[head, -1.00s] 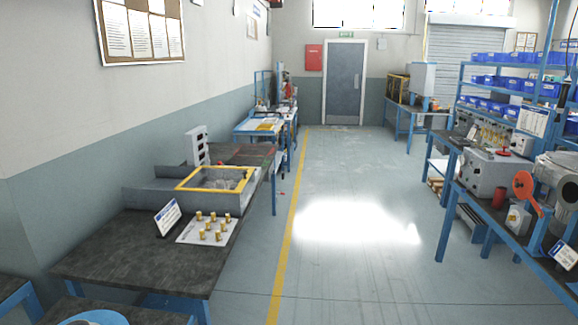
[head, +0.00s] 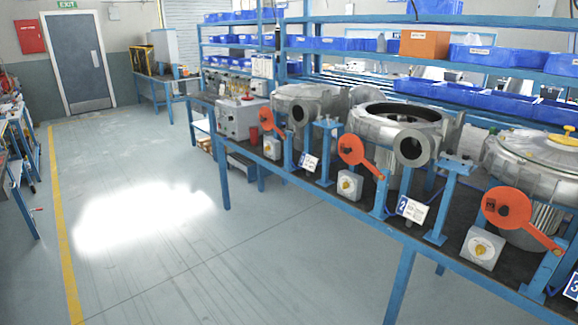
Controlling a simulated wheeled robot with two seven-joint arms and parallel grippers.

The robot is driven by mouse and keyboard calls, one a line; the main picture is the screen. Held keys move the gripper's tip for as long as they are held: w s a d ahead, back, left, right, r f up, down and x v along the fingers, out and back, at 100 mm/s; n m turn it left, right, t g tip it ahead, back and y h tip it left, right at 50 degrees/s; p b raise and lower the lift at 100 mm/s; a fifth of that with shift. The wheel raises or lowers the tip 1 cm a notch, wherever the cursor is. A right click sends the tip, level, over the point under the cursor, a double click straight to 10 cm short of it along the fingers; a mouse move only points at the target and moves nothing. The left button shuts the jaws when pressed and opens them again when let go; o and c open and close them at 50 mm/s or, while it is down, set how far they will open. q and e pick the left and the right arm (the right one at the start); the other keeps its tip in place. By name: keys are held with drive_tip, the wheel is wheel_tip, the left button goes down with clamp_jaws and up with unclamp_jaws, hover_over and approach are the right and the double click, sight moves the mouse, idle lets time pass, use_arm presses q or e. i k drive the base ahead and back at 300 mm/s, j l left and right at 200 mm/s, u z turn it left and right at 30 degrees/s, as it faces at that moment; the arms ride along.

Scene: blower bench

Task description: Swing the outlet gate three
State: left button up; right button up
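Outlet gate three is the orange-red disc (head: 507,208) at the right of the head view. Its arm slopes down to the right to a blue post beside a sign marked 3 (head: 572,288). The disc stands to the left of the post, in front of the grey body of blower three (head: 530,165). This blower's outlet mouth cannot be seen; the picture edge cuts off its right part. A grey box with a yellow knob (head: 482,249) stands below the disc. Neither of my grippers is in view.
Blower two (head: 375,125) shows an open round outlet, with its orange gate (head: 351,150) to the left. Another orange gate (head: 298,113) is farther along the blue-legged bench (head: 330,210). Blue racks with bins stand behind. The floor (head: 150,210) left of the bench is clear.

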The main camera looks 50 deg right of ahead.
sight(507, 208)
drive_tip(key=z, duration=2.9)
